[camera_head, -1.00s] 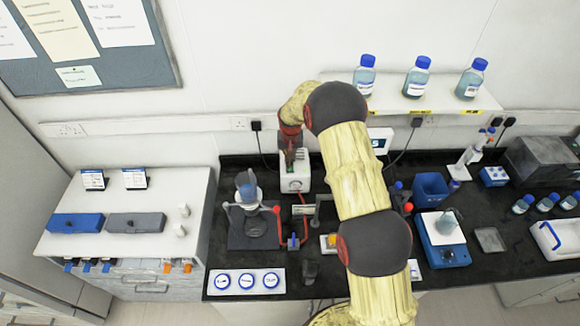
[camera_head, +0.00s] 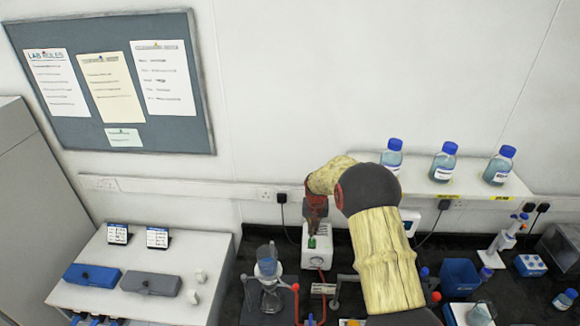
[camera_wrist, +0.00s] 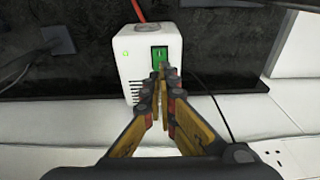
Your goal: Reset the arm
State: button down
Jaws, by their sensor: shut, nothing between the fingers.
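My gripper (camera_wrist: 160,78) is shut and empty in the wrist view, its fingertips together. The tips overlap the lower edge of a green switch (camera_wrist: 159,55) on a white box (camera_wrist: 130,62); I cannot tell whether they touch it. In the head view my gripper (camera_head: 313,232) hangs pointing down over the same white box (camera_head: 317,250) at the back of the black bench. My arm (camera_head: 385,250) reaches up from the lower right and bends over toward the wall, hiding part of the bench.
Blue-capped bottles (camera_head: 443,162) stand on a wall shelf (camera_head: 466,182) right of my arm. A glass apparatus (camera_head: 266,272) stands left of the white box. A blue bin (camera_head: 459,276) is to the right. A white cabinet top (camera_head: 140,270) with boxes is at the left.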

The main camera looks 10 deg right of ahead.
jog(key=s+f+g, duration=0.2)
jog(key=s+f, duration=0.1)
jog(key=s, duration=0.3)
jog(key=s+r+n+b, duration=0.1)
jog(key=s+r+b, duration=0.5)
jog(key=s, duration=0.6)
jog(key=s+r+n+b, duration=0.1)
jog(key=s+r+b, duration=0.5)
jog(key=s, duration=0.7)
jog(key=s+f+t+b, duration=0.2)
jog(key=s+t+b, duration=0.3)
jog(key=s+b, duration=1)
jog(key=shift+s+f+t+b, duration=0.15)
jog(key=shift+f+t+b, duration=0.15)
jog(key=shift+t+b, duration=0.1)
jog(key=c, duration=2.6)
grip_release()
